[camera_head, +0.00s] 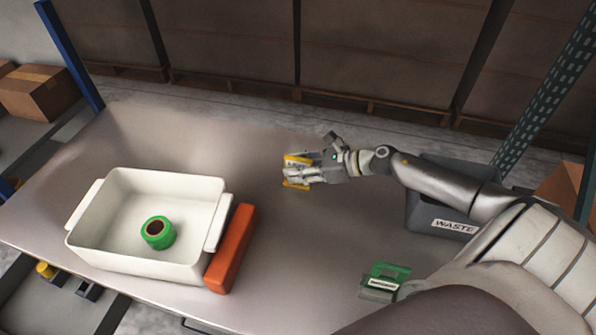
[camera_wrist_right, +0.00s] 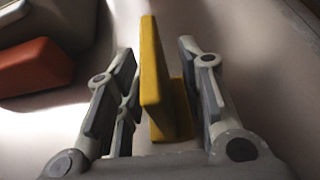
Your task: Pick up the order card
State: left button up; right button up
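A yellow upright piece with a foot, apparently the order card (camera_wrist_right: 152,75), stands between the fingers of my right gripper (camera_wrist_right: 155,90) in the right wrist view. The card's face is mostly hidden there. My left gripper is not in view.
A white tray (camera_head: 98,240) holding a green ring-shaped roll (camera_head: 158,232) stands at left. An orange block (camera_head: 232,250) lies against its right side. A green labelled piece (camera_head: 388,272) sits near the front right. A grey waste bin (camera_head: 425,205) is at right. The table (camera_head: 290,265) is clear between.

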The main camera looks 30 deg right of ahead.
jog(key=shift+c, duration=0.3)
grip_shut()
jog(key=shift+r, duration=0.6)
jog(key=s+a+r+p, duration=0.6)
jog(key=a+r+p, duration=0.6)
jog(key=p, duration=0.2)
jog(key=shift+s+a, duration=0.2)
jog(key=shift+a, duration=0.15)
